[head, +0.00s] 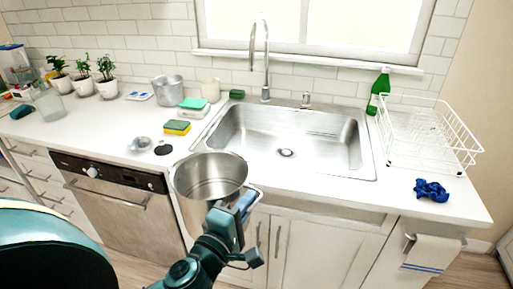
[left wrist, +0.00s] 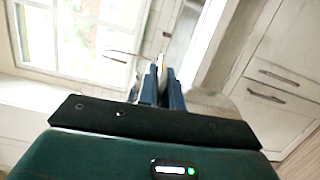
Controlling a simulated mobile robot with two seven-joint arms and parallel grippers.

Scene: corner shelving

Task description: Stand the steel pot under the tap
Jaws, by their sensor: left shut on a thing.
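The steel pot (head: 203,176) is upright, open at the top and looks empty. It is in front of the counter edge, left of the sink's front left corner. My left gripper (head: 243,203) is shut on the right side of the pot; the exact grip spot is partly hidden by the fingers. In the left wrist view the blue-grey fingers (left wrist: 160,84) are close together. The tap (head: 264,50) is a tall curved spout behind the sink (head: 325,158), whose basin is empty. My right gripper is not in view.
A grey metal container (head: 168,90), sponges (head: 177,128) and small dark and silver discs lie left of the sink. A green bottle (head: 379,88), white dish rack (head: 430,135) and blue cloth (head: 432,190) are on the right. A dishwasher (head: 125,205) is below the counter.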

